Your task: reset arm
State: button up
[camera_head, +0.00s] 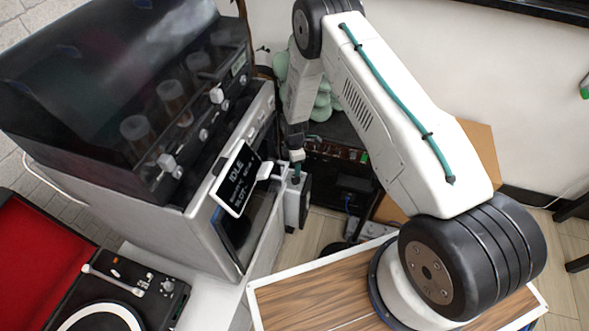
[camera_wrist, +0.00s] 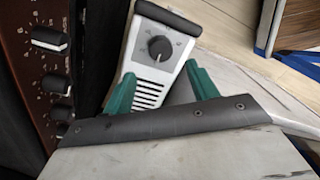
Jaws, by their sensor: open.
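My gripper (camera_wrist: 160,84) is open in the wrist view, its two green fingers spread apart. A small white box with a dark knob and vent slots (camera_wrist: 150,68) shows beyond and between the fingers. I cannot tell whether they touch it. In the head view my gripper (camera_head: 296,170) hangs low at the end of my bent arm, close to the right side of the grey machine. The white box (camera_head: 303,203) is just below it, partly hidden. I see nothing held in the fingers.
The grey machine (camera_head: 110,185) with a dark hood stands at the left, its tilted screen (camera_head: 236,179) reading IDLE. A turntable (camera_head: 105,318) is at lower left. A dark panel with knobs (camera_wrist: 40,95) is close at the gripper's left. Bare floor (camera_wrist: 285,75) shows at the right.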

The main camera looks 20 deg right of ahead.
jog(key=shift+r, duration=0.1)
dwell(0.5)
jog(key=shift+s+m, duration=0.1)
jog(key=shift+m, duration=0.3)
jog(key=s+r+m+g, duration=0.2)
jog(key=s+m+g, duration=0.15)
jog(key=s, duration=0.25)
jog(key=s+d+r+m, duration=0.1)
jog(key=s+r+m, duration=0.25)
jog(key=r, duration=0.85)
jog(key=s+r+m, duration=0.3)
jog(key=s+r, duration=0.2)
jog(key=r, duration=0.8)
jog(key=s+d+r+m, duration=0.1)
jog(key=s+r+m, duration=0.25)
jog(key=r, duration=0.85)
jog(key=s+d+r+m+t, duration=0.1)
jog(key=s+r+m+t, duration=0.2)
jog(key=s+r, duration=1.6)
jog(key=shift+s+d+r+t, duration=0.15)
jog(key=shift+s+d+t, duration=0.1)
jog(key=shift+s+t, duration=0.9)
